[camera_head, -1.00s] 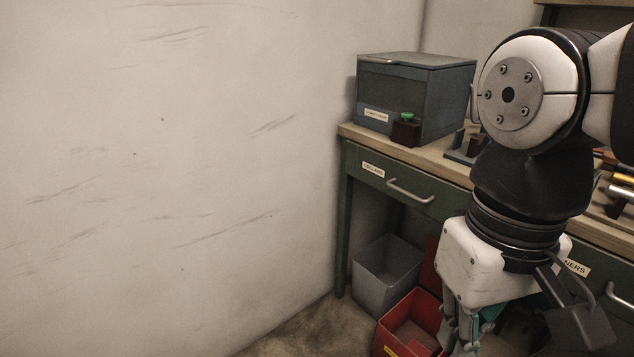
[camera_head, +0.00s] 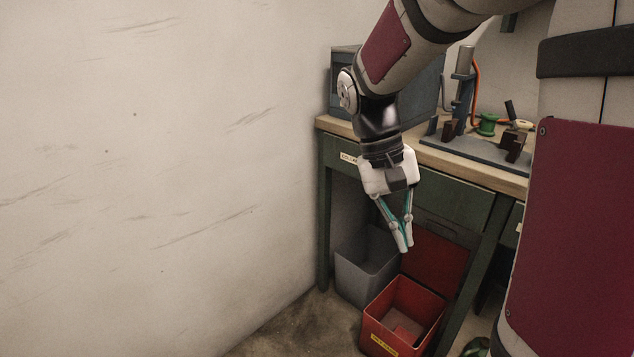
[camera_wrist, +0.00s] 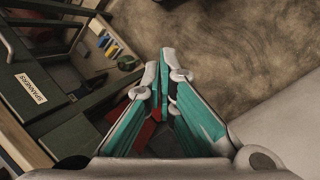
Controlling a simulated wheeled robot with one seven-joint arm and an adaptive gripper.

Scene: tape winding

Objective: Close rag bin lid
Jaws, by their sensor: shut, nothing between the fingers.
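The rag bin (camera_head: 402,320) is a red open-topped box on the floor with a yellow label on its front. Its red lid (camera_head: 434,262) stands open, tilted up at the back of the bin under the bench. My gripper (camera_head: 405,248) points down, shut and empty, above the bin's back left and in front of the lid, apparently apart from both. In the wrist view the shut fingers (camera_wrist: 160,85) fill the middle, and a bit of red (camera_wrist: 146,134) shows behind them.
A grey open bin (camera_head: 366,272) stands left of the rag bin, near the wall. The green bench (camera_head: 455,199) with a wooden top is above and behind. In the wrist view, a drawer labelled "SPANNERS" (camera_wrist: 31,90) is at left and bare floor (camera_wrist: 225,45) at upper right.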

